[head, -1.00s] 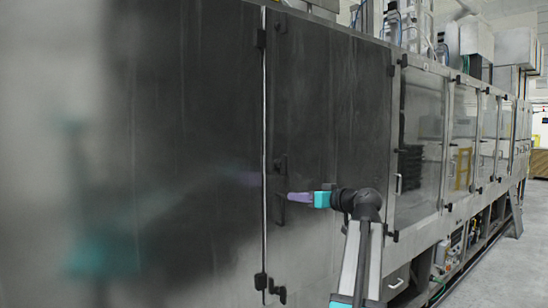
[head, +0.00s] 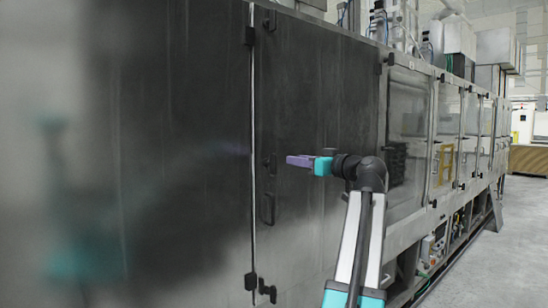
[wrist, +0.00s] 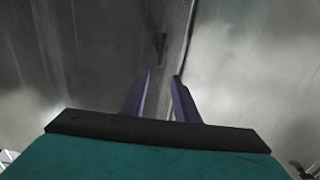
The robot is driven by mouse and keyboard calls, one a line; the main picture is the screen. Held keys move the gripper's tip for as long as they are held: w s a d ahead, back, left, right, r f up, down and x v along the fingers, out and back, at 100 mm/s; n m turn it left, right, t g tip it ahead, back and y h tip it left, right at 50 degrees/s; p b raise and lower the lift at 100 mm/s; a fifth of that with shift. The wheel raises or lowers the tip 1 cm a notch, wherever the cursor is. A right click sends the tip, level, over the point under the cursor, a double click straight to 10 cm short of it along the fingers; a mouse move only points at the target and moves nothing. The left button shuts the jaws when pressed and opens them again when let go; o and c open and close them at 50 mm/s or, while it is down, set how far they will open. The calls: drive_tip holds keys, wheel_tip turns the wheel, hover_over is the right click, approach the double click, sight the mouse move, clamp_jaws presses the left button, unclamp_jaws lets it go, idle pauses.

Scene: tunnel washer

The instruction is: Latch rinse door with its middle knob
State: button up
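The dark steel door (head: 325,120) in front of my arm appears to be the rinse door. It stands flush or nearly so, with a thin bright seam along its left edge. Its black middle knob (head: 268,162) sits by that seam, above a black pull handle (head: 267,208). My gripper (head: 289,160) is at about the knob's height, just right of it in the head view. In the wrist view its purple fingers (wrist: 162,82) are apart with nothing between them. A small dark fitting (wrist: 160,45), probably the knob, lies beyond the fingertips.
Black knobs also sit at the top (head: 269,20) and bottom (head: 267,290) of the seam. A glazed door (head: 408,140) stands to the right. Pipes and boxes run beneath the machine. Open grey floor (head: 515,245) lies at the right.

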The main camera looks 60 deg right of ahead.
sight(276, 156)
drive_tip(key=p+x, duration=0.4)
drive_tip(key=x, duration=0.8)
drive_tip(key=shift+w+d+f+p, duration=0.1)
drive_tip(key=shift+w+d+p, duration=0.15)
drive_tip(key=shift+w+p, duration=0.2)
clamp_jaws()
